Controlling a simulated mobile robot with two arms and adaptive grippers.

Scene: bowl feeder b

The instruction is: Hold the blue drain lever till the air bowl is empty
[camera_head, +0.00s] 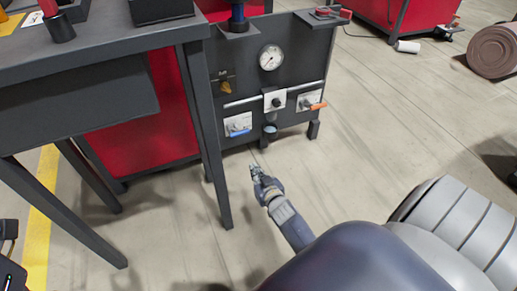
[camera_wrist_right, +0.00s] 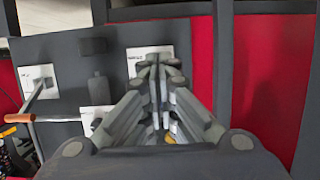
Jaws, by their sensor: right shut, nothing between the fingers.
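The blue drain lever (camera_head: 239,131) sits on a white plate low on the left of a dark panel in the head view. The air bowl (camera_head: 270,130) hangs to its right, small and dark; I cannot tell its contents. My right gripper (camera_head: 257,172) is shut and empty, appearing below the panel and apart from the lever. In the right wrist view its fingers (camera_wrist_right: 160,68) overlap a white plate (camera_wrist_right: 137,53), probably the lever's; no blue shows there. My left gripper is not clearly in view.

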